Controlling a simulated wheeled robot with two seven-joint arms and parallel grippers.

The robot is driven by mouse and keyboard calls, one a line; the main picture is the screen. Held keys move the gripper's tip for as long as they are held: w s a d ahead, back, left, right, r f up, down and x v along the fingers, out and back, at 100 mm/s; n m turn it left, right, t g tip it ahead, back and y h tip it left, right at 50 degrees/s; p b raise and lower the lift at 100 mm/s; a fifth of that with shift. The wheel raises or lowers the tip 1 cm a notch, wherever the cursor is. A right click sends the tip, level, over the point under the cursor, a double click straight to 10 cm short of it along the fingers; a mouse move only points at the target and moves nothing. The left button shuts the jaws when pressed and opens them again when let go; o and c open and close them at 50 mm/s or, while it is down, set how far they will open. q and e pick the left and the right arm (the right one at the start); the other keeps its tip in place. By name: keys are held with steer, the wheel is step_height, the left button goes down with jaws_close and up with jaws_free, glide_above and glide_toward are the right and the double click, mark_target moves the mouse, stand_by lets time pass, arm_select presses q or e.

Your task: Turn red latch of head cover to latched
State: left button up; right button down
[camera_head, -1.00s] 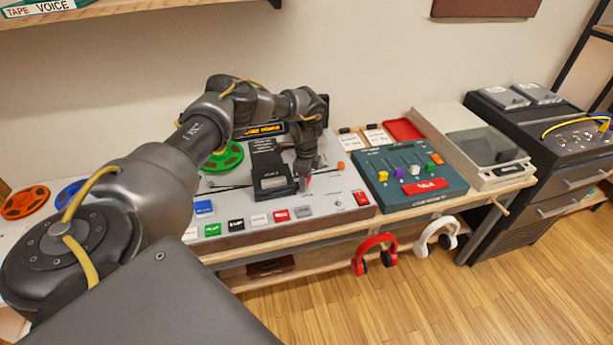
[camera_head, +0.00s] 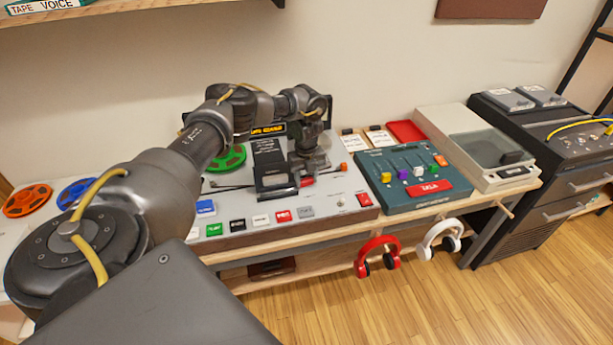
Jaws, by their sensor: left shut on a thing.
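The black head cover (camera_head: 270,168) stands on the light tape machine (camera_head: 335,200). The red latch (camera_head: 307,181) shows as a small red piece at the cover's right side, just under my left gripper (camera_head: 309,172). My left gripper points down and is shut on the red latch, which it partly hides. The exact angle of the latch is hard to tell at this size. My right gripper is not in view.
Colored buttons line the machine's front, with a green reel (camera_head: 227,158) behind. A teal mixer (camera_head: 412,182) stands to the right. Red headphones (camera_head: 377,256) and white headphones (camera_head: 438,237) hang below the table's front edge. A wall is close behind.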

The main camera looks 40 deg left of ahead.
arm_select(q)
steer(key=shift+w+m, duration=0.1)
steer(key=shift+m, duration=0.5)
steer(key=o, duration=1)
steer(key=shift+w, duration=0.15)
steer(key=shift+s+a+f, duration=0.1)
steer(key=shift+s+a, duration=0.1)
